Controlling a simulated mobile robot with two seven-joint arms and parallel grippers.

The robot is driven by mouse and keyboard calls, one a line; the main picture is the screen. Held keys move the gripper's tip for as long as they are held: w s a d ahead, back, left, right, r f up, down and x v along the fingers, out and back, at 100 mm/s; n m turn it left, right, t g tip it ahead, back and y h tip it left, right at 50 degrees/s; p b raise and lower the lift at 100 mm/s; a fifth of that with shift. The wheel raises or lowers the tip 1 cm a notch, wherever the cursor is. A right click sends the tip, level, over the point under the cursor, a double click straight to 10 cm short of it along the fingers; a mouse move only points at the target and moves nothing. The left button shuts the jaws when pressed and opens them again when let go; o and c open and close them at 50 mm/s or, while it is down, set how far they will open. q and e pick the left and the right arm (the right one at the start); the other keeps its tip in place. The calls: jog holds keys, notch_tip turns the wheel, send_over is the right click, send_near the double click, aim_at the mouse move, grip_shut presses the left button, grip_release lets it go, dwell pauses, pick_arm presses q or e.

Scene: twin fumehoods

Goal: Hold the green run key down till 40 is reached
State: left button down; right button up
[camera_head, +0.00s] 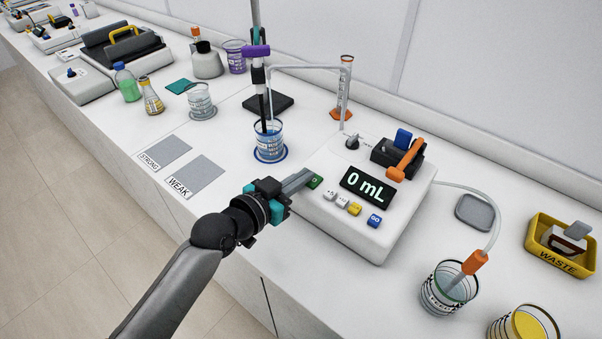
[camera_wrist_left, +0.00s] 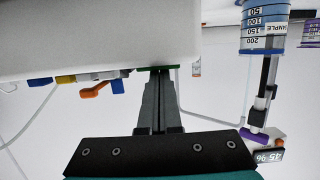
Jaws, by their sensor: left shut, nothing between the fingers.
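The white pump unit (camera_head: 370,215) stands on the bench, and its black display (camera_head: 367,187) reads 0 mL. The green run key (camera_head: 317,181) is at the left end of its key row, beside grey, yellow and blue keys. My left gripper (camera_head: 306,174) is shut and empty, its fingertips right at the green key. In the left wrist view the fingertips (camera_wrist_left: 158,78) meet the thin green edge of the key (camera_wrist_left: 152,69). I cannot tell whether the key is pressed down. My right gripper is in neither view.
A beaker of blue liquid (camera_head: 269,145) stands beneath a purple-clamped probe, behind my gripper. A tube runs from the pump to a beaker (camera_head: 443,292) at right. A yellow waste bin (camera_head: 556,260) and grey pads marked STRONG and WEAK (camera_head: 195,178) lie on the bench.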

pick_arm(q)
notch_tip(320, 180, up, 4)
jog(key=p, duration=0.3)
jog(key=v, duration=1)
jog(key=shift+s+f, duration=0.1)
dwell(2.7)
